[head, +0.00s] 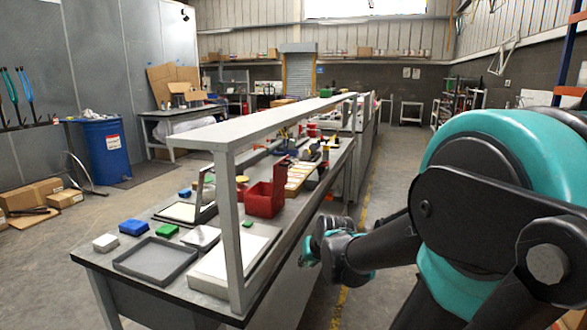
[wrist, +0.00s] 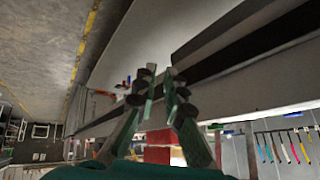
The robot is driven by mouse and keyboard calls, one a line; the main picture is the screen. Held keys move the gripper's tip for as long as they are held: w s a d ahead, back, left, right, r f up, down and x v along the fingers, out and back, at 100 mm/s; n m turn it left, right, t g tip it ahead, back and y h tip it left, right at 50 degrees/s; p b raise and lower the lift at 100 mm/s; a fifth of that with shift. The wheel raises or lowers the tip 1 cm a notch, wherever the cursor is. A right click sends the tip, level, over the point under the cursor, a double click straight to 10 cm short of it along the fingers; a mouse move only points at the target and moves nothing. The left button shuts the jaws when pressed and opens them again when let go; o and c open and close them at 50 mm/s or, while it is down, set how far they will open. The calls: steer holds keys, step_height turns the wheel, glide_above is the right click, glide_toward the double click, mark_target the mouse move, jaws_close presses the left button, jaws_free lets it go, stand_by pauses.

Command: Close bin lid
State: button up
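A red bin (head: 264,200) stands on the long workbench in the head view. Its red lid (head: 280,172) is tilted up at the right side, so the bin is open. My gripper (head: 310,250) is in front of the bench's right side, to the right of and lower in the picture than the bin, apart from it. In the wrist view my gripper (wrist: 162,82) shows two separated fingers with nothing between them. A red patch (wrist: 160,137) lies low behind the fingers there; I cannot tell whether it is the bin.
The workbench (head: 125,255) has a raised grey shelf (head: 250,120) on posts above it. A grey tray (head: 155,260), a blue box (head: 133,227) and a white box (head: 105,242) lie at its near end. A blue barrel (head: 103,148) stands left. Open floor lies between barrel and bench.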

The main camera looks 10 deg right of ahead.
steer(key=w+r, duration=0.1)
steer(key=w, duration=0.1)
steer(key=w+r+m+t+y, duration=0.1)
steer(key=w+r, duration=0.1)
steer(key=w+a+r+m+t, duration=0.1)
steer(key=w+r, duration=0.1)
steer(key=shift+w+y, duration=0.35)
steer(key=shift+y, duration=0.05)
jaws_close()
steer(key=w+d+r+m+t, duration=0.4)
steer(key=w+d+r+m, duration=0.15)
steer(key=w+r, duration=0.2)
steer(key=w+d+r+m+t, duration=0.35)
steer(key=w+r+m, duration=0.3)
steer(key=r, duration=0.25)
steer(key=n, duration=0.1)
glide_toward(291, 163)
steer(key=w+d, duration=0.3)
steer(key=w, duration=0.1)
steer(key=shift+y, duration=0.3)
steer(key=a, duration=0.1)
steer(key=w+a, duration=0.2)
steer(key=shift+a+f, duration=0.3)
steer(key=shift+f, duration=0.05)
steer(key=shift+w+a+r, duration=0.1)
